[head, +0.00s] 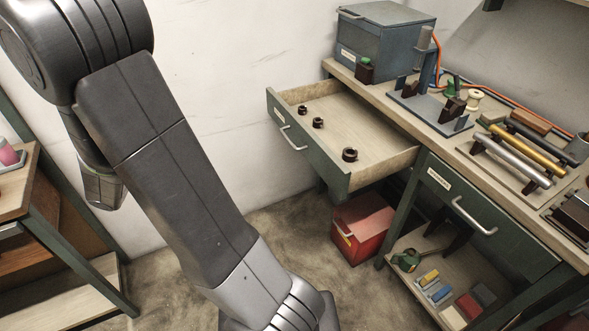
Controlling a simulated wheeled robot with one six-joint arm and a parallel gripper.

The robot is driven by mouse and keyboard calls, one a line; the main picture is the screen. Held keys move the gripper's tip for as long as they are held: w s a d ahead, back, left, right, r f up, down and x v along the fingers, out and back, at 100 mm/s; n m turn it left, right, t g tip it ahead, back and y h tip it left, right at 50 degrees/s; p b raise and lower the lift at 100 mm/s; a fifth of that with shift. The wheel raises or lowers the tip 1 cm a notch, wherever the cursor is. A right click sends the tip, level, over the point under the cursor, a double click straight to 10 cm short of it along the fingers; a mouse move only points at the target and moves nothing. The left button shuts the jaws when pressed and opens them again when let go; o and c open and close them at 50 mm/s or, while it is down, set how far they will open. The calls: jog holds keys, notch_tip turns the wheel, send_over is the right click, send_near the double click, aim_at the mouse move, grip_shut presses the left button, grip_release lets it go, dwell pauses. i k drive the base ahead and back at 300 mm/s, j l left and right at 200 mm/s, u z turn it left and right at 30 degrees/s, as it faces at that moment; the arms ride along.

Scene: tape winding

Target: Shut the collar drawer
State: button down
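The collar drawer (341,182) is the left drawer of the green workbench. It is pulled well out, with its wooden inside showing. Its green front carries a pale handle (293,137) and a small label. Three dark ring-shaped collars lie loose on its floor: one near the front left corner (303,110), one beside it (318,123) and a larger one (350,155) towards the right. My arm fills the left of the view, apart from the drawer in the picture. I cannot make out my gripper's fingers.
A second drawer (456,207) to the right is shut. A red box (362,228) stands on the floor below the open drawer. A blue-grey cabinet (385,42) and tools stand on the bench top (343,72). Another wooden bench (18,178) is at the far left.

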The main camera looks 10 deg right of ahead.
aim_at(385, 148)
jog(key=i+l+u, duration=0.25)
jog(key=l, duration=0.25)
jog(key=l+u, duration=0.2)
jog(key=l, duration=0.3)
jog(key=i+l+u, duration=0.1)
jog(key=l+u, duration=0.15)
jog(key=l, duration=0.3)
